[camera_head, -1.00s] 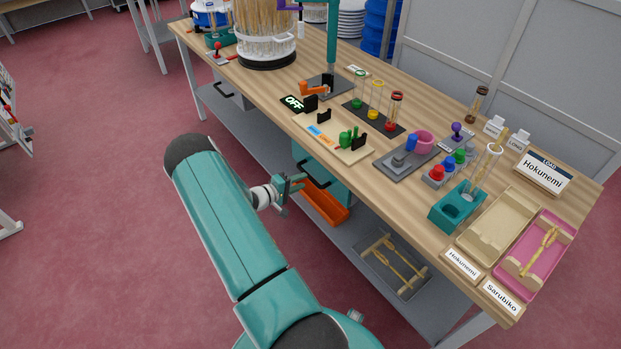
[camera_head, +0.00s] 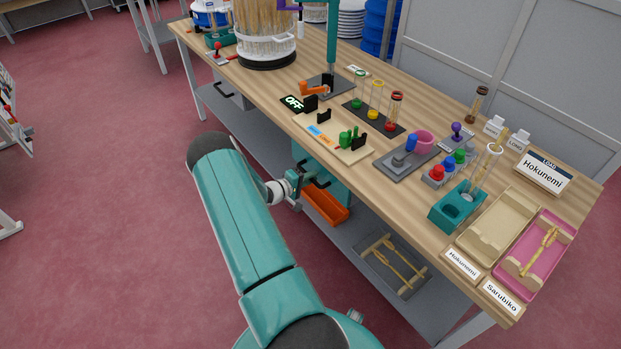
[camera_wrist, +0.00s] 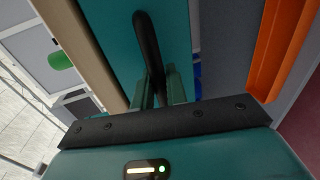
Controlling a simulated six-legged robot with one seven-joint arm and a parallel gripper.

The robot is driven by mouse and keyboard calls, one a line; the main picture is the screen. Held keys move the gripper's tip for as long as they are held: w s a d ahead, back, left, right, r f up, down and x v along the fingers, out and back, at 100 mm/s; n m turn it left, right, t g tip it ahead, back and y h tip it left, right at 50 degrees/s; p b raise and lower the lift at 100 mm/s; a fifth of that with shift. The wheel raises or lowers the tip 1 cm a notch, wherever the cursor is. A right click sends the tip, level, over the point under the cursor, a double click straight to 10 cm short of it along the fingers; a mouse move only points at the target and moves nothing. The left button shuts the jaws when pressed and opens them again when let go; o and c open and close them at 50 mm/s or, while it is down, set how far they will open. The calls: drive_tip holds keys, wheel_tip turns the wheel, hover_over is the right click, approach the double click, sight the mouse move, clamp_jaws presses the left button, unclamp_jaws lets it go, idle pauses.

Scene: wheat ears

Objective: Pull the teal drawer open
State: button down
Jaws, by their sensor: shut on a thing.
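The teal drawer (camera_head: 333,186) is under the wooden bench top, and its front fills the upper middle of the wrist view (camera_wrist: 181,35). Its black bar handle (camera_wrist: 147,42) runs from the top of that view down between my fingers; in the head view the handle (camera_head: 318,176) shows just right of my gripper. My gripper (camera_head: 298,184) is at the drawer front, partly hidden behind my arm. In the wrist view my gripper (camera_wrist: 158,88) is shut on the lower part of the handle. I cannot see a gap showing the drawer open.
An orange bin (camera_head: 325,205) sits on the shelf just below the drawer; it also shows in the wrist view (camera_wrist: 285,45). The floor (camera_head: 110,215) left of my arm is clear.

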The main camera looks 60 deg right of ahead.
drive_tip(key=f+v, duration=0.2)
drive_tip(key=v, duration=1.1)
drive_tip(key=a+f+v, duration=0.1)
drive_tip(key=f+v, duration=0.2)
drive_tip(key=v, duration=0.9)
drive_tip(key=shift+w+a+f, duration=0.25)
drive_tip(key=shift+w+a, duration=0.1)
drive_tip(key=shift+w, duration=0.15)
drive_tip(key=c, duration=1.5)
unclamp_jaws()
drive_tip(key=v, duration=1.4)
